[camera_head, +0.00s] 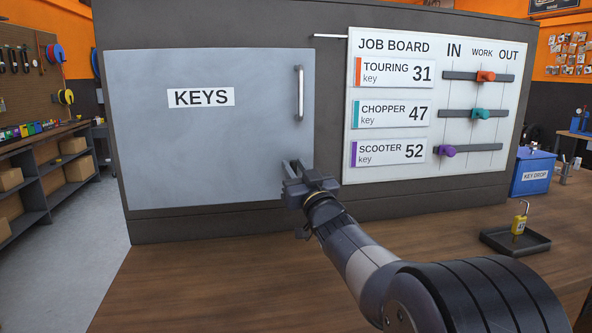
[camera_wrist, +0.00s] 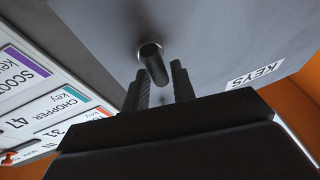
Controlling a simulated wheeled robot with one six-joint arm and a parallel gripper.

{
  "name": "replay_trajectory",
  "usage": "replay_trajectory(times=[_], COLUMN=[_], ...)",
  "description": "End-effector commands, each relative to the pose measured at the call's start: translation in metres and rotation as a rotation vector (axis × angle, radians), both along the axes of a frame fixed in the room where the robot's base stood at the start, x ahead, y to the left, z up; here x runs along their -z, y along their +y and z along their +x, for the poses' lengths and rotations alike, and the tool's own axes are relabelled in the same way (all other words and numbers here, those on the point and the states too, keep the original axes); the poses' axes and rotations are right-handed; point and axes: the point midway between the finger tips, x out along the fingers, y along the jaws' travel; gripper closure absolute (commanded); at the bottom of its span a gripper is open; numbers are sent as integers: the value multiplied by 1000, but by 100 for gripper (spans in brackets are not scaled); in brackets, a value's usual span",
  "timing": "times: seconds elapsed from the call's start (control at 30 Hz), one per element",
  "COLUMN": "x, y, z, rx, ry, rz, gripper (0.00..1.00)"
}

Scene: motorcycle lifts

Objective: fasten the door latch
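The grey key cabinet door (camera_head: 215,150), labelled KEYS, looks shut, flat against the dark cabinet front. A pale upright bar handle (camera_head: 299,93) is near its right edge. My gripper (camera_head: 294,168) is in front of the door's lower right, below the handle, and hides what is behind it. In the wrist view its two dark fingers are apart. A dark round bar (camera_wrist: 152,64) stands out from a round silver base (camera_wrist: 150,50) on the door and appears between or just beyond the fingertips. I cannot tell whether it is the latch or the handle's lower end, or whether they touch.
The job board (camera_head: 430,110) with sliders is close on the right. A blue key drop box (camera_head: 533,172) and a black tray (camera_head: 515,241) with a yellow padlock (camera_head: 520,222) are farther right. The wooden bench (camera_head: 190,285) is clear below the door.

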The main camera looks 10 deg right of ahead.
Motion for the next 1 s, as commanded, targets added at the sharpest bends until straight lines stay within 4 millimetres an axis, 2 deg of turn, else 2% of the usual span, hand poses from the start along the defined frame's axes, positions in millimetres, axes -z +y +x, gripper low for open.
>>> replay_trajectory(times=[0.03, 0.13, 0.47, 0.57, 1.0], x=[0, 0, 2, 6, 32], y=[0, 0, -1, -3, -18], z=[0, 0, -4, -14, -85], rx=[0, 0, 1, 1, 2], ry=[0, 0, 0, -1, -1], rz=[1, 1, 1, 1, 1], gripper=[71, 63, 62, 62, 62])
